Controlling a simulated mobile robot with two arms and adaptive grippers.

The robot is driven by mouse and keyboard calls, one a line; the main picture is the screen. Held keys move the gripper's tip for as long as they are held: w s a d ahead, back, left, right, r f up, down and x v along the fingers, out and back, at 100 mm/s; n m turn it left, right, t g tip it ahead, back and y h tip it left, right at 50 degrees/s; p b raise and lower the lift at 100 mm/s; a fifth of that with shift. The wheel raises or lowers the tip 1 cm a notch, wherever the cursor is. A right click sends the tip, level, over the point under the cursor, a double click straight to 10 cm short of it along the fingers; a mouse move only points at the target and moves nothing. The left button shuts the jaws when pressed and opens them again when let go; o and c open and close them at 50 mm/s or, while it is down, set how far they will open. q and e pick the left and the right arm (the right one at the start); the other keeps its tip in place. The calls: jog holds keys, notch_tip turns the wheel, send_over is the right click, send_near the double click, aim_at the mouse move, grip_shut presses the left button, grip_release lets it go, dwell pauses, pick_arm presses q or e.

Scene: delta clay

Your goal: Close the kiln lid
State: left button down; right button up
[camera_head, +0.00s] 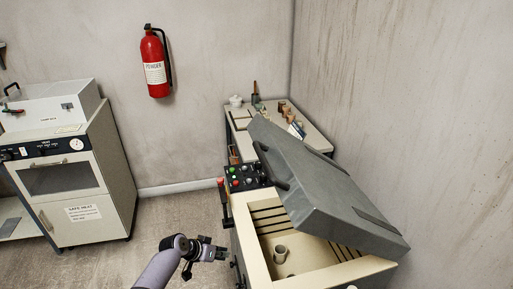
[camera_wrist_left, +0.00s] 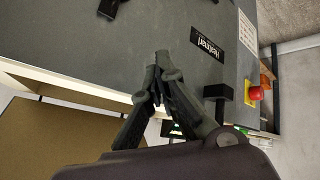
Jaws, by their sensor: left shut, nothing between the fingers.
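The kiln (camera_head: 255,262) stands at the lower right of the head view with its cream chamber open at the top. Its grey lid (camera_head: 330,190) is raised and tilted, leaving a wide gap above the chamber's near left part. A dark handle bar (camera_head: 275,172) runs along the lid's left edge. My left gripper (camera_head: 222,252) is beside the kiln's left side, below the lid. In the left wrist view its fingers (camera_wrist_left: 157,75) are shut with nothing between them, in front of a grey panel (camera_wrist_left: 190,22) with a label. Contact cannot be told. My right gripper is out of view.
A small cup (camera_head: 280,254) stands inside the chamber. A control box (camera_head: 245,177) with coloured buttons is at the kiln's far left corner. A worktable (camera_head: 318,142) with pottery stands behind, near the wall. An oven cabinet (camera_head: 85,185) is at left, with open floor between.

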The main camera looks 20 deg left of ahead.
pick_arm(q)
jog(key=w+r+m+t+h, duration=0.15)
jog(key=w+r, duration=0.25)
jog(key=r, duration=0.6)
jog(key=w+r+m+t+h, duration=0.15)
jog(key=w+r, duration=0.25)
jog(key=r, duration=0.6)
notch_tip(320, 180, up, 26)
jog(key=m+g+h+p, duration=0.1)
jog(key=m+h+p, duration=0.3)
jog(key=m+h, duration=0.35)
send_over(259, 153)
jog(key=d, duration=0.1)
jog(key=shift+w+r+y, duration=0.15)
jog(key=shift+w+y, duration=0.15)
jog(key=shift+y, duration=0.05)
jog(key=f, duration=0.1)
jog(key=f+p, duration=0.1)
jog(key=a+f, duration=0.1)
jog(key=shift+s+f+p, duration=0.2)
jog(key=shift+s+p, duration=0.1)
jog(key=shift+s+a+f, duration=0.15)
jog(key=shift+a+f, duration=0.05)
jog(key=shift+f, duration=0.3)
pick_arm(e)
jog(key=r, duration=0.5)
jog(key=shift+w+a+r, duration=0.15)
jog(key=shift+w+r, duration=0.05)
